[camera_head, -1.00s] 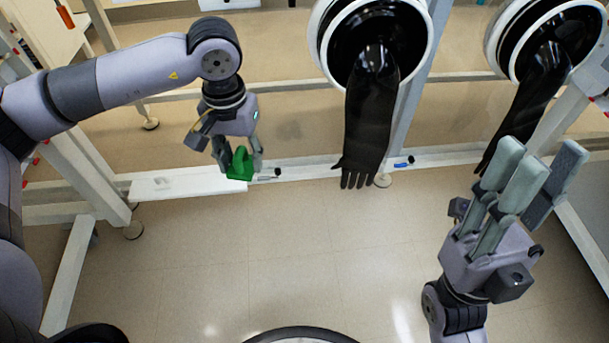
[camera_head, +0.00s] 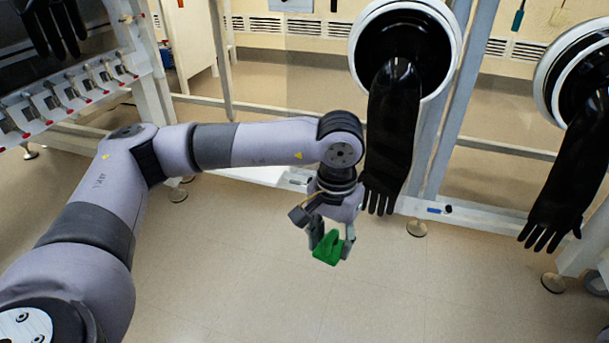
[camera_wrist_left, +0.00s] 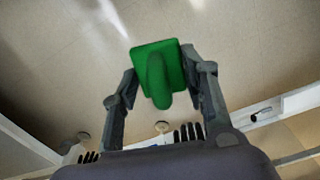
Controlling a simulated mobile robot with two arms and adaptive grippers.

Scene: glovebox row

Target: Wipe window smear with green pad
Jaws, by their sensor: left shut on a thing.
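My left gripper (camera_head: 332,240) is shut on the green pad (camera_head: 327,251) and holds it in the air over the floor, in front of the white frame. In the left wrist view the pad (camera_wrist_left: 158,60) is a green square block with a rounded handle, and the handle sits between the two fingers (camera_wrist_left: 160,88). I cannot make out a smear on any window in these views. My right gripper is out of view.
Two black gloves hang from round white ports, one (camera_head: 393,125) just right of my left gripper, the other (camera_head: 565,185) at the right edge. A blue marker (camera_head: 434,210) lies on the frame's lower rail (camera_head: 480,222). The tiled floor (camera_head: 230,290) in front is clear.

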